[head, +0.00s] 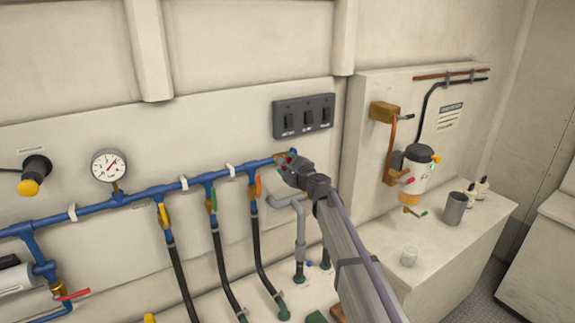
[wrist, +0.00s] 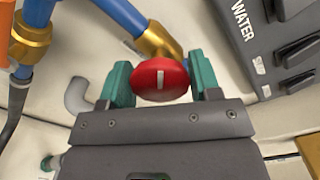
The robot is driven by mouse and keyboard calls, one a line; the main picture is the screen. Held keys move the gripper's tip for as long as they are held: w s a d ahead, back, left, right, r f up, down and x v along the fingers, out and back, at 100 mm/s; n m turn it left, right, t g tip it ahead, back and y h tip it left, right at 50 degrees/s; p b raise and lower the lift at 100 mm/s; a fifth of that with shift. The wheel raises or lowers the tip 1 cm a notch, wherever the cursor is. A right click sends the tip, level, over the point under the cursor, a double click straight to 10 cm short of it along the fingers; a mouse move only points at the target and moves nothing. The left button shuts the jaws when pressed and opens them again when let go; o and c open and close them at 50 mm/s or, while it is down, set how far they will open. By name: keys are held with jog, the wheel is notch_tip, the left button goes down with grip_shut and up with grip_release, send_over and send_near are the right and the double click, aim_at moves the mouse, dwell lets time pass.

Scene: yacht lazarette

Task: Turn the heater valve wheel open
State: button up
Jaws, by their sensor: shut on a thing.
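A round red valve wheel (wrist: 160,80) with a white bar mark shows in the wrist view, at the end of a blue pipe (wrist: 120,20) with a brass fitting (wrist: 157,44). The white bar stands nearly upright in that view. My gripper (wrist: 161,82) has its two teal fingers on either side of the wheel and is shut on it. In the head view, my gripper (head: 288,162) is at the right end of the blue pipe (head: 230,174), and the wheel there is mostly hidden behind it. No label reading heater is legible.
A dark switch panel (head: 304,117) is just above my gripper; part of it reads WATER in the wrist view. Yellow, green and orange lever valves with black hoses (head: 221,255) hang to the left. A grey pipe (head: 300,230) is below. A counter with a grey cup (head: 454,208) is right.

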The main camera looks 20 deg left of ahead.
jog(key=n, duration=0.4)
jog(key=shift+n, duration=0.3)
jog(key=n, duration=0.3)
jog(key=shift+n, duration=0.4)
jog(key=n, duration=2.1)
jog(key=shift+n, duration=0.3)
jog(key=o, duration=0.9)
